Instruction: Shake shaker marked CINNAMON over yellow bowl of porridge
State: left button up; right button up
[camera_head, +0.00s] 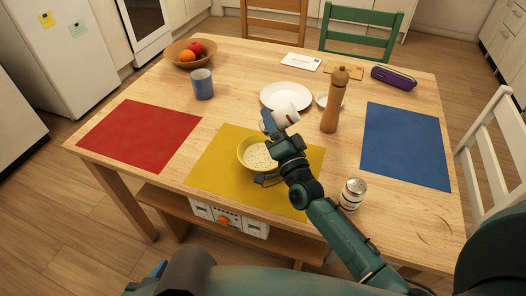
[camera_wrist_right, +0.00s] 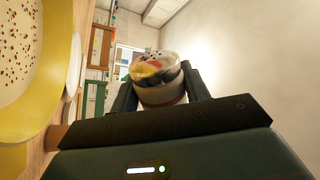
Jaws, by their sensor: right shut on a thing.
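My right gripper (camera_head: 277,125) is shut on a white shaker (camera_head: 286,115), held tipped over beside the upper right rim of the yellow bowl (camera_head: 241,157). In the right wrist view the shaker's shiny, holed cap (camera_wrist_right: 155,66) shows between the fingers (camera_wrist_right: 160,92); no marking can be read. The bowl of pale porridge (camera_head: 257,156) stands on a yellow mat; my gripper hides part of it. In the wrist view the porridge (camera_wrist_right: 18,45) has reddish-brown specks on it. A second shaker (camera_head: 352,193) with a metal cap stands upright at the front right, its label unreadable. My left gripper is not in view.
A tall wooden mill (camera_head: 334,100) stands close right of the held shaker, with a white plate (camera_head: 286,96) behind. The red mat (camera_head: 140,134) and blue mat (camera_head: 405,146) are empty.

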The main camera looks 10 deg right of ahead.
aim_at(274, 113)
jog(key=shift+r+p, duration=1.6)
jog(key=shift+r, duration=0.4)
